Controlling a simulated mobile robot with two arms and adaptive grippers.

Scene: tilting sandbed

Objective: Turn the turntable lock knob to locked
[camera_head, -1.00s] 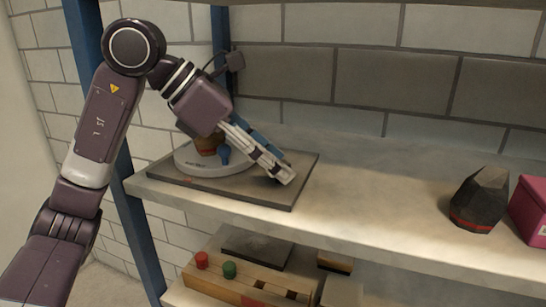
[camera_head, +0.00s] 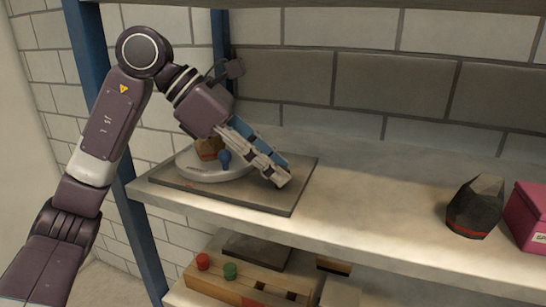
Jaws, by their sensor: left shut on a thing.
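The turntable is a pale grey round disc (camera_head: 215,175) on a dark square base board (camera_head: 240,196), on the upper shelf at left. A brown pot-like thing (camera_head: 208,148) and a small blue knob-shaped piece (camera_head: 224,159) show on the disc, partly behind my left gripper. My left gripper (camera_head: 279,179) reaches down across the turntable, its fingertips low over the right part of the base board. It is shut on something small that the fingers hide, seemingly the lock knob. The knob's setting cannot be seen. My right gripper is not in view.
A black faceted stone with a red band (camera_head: 475,208) and a pink box (camera_head: 529,217) stand at the shelf's right. The shelf's middle is clear. Blue posts (camera_head: 138,225) bound the left. A wooden block with red and green pegs (camera_head: 240,283) lies below.

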